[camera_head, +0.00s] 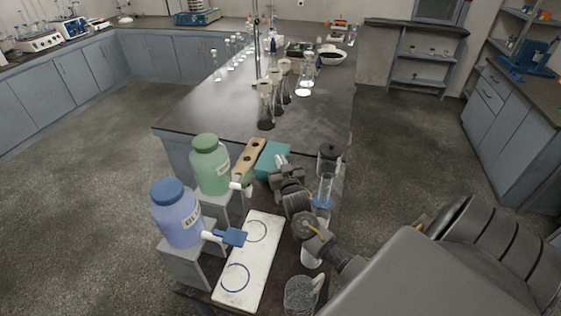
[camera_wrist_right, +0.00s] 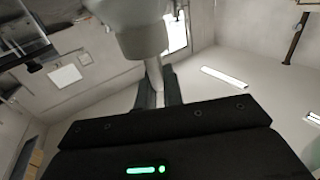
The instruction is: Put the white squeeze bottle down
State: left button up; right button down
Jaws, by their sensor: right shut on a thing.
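My right gripper (camera_head: 283,170) is above the near end of the dark bench, beside a teal box. In the wrist view its two fingers (camera_wrist_right: 159,92) are shut on the narrow part of a pale object, which I take for the white squeeze bottle (camera_wrist_right: 142,38). The bottle's wider body fills the top of that view. In the head view only a small white bit (camera_head: 282,159) shows at the gripper; the rest is hidden. I cannot tell whether the bottle touches a surface. My left gripper is not in view.
A white board (camera_head: 250,262) with two blue rings lies in front. Green (camera_head: 211,168) and blue (camera_head: 178,215) jars with spigots stand on grey risers at left. A wooden rack (camera_head: 247,160), teal box (camera_head: 271,160), clear cylinder (camera_head: 324,190) and beaker (camera_head: 299,296) are close by. Flasks stand farther back.

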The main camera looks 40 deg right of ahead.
jog(key=shift+f, duration=0.15)
jog(key=c, duration=1.5)
grip_release()
jog(key=shift+r, duration=0.2)
jog(key=shift+s+a+p, duration=0.2)
jog(key=shift+s+p, duration=0.1)
jog(key=shift+p, duration=0.05)
jog(key=p+v, duration=0.3)
jog(key=v, duration=0.3)
jog(key=shift+s+a, duration=0.2)
jog(key=shift+s, duration=0.15)
